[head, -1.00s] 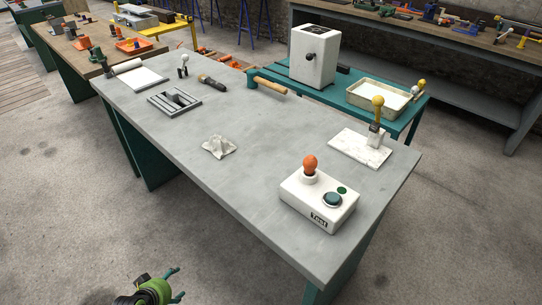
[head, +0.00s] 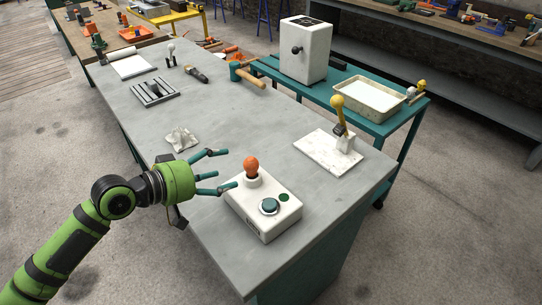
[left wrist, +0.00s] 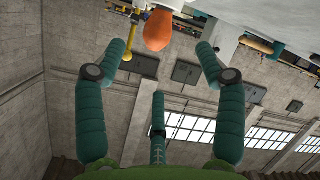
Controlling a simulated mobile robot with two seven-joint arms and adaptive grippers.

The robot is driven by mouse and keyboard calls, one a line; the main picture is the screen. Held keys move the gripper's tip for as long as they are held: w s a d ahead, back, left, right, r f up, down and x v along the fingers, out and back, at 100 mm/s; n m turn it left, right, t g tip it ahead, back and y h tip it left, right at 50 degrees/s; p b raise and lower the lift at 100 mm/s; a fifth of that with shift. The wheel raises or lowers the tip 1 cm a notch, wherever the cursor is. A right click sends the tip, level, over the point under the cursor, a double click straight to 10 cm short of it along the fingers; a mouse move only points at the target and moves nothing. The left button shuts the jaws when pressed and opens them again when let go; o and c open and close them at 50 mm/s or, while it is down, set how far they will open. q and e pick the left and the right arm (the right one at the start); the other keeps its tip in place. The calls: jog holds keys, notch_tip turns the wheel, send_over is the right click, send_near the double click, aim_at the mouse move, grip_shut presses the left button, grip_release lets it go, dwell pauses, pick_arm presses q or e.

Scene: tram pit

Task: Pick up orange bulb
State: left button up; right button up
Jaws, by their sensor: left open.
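The orange bulb (head: 251,164) stands upright in the white socket of the white test box (head: 262,206), near the front edge of the grey table. My left gripper (head: 228,171) is open and empty just left of the bulb, its teal fingers pointing right toward it. In the left wrist view the bulb (left wrist: 158,30) shows at the top, beyond and between the spread fingers (left wrist: 163,58), not touched by them. My right gripper is not in view.
A marble slab (head: 322,153) with a yellow-knobbed lever stands right of the box. A mallet (head: 246,75) and a slotted grey block (head: 154,92) lie farther back. The table's middle is clear.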

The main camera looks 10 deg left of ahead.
aim_at(251, 169)
pick_arm(q)
jog(key=shift+w+d+p, duration=0.35)
jog(key=shift+w+d, duration=0.2)
jog(key=shift+w, duration=0.05)
jog(key=shift+w+d+f+p, duration=0.25)
jog(key=shift+w+d+p, duration=0.2)
jog(key=shift+p, duration=0.1)
jog(key=p+x, duration=0.1)
jog(key=x, duration=0.2)
jog(key=shift+w+f, duration=0.2)
jog(key=shift+f, duration=0.1)
jog(key=shift+w+d+f, duration=0.15)
jog(key=shift+d, duration=0.05)
jog(key=c, duration=1.1)
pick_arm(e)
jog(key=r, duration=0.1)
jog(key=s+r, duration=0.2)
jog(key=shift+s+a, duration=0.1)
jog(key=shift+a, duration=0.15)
pick_arm(q)
jog(key=shift+c, duration=0.5)
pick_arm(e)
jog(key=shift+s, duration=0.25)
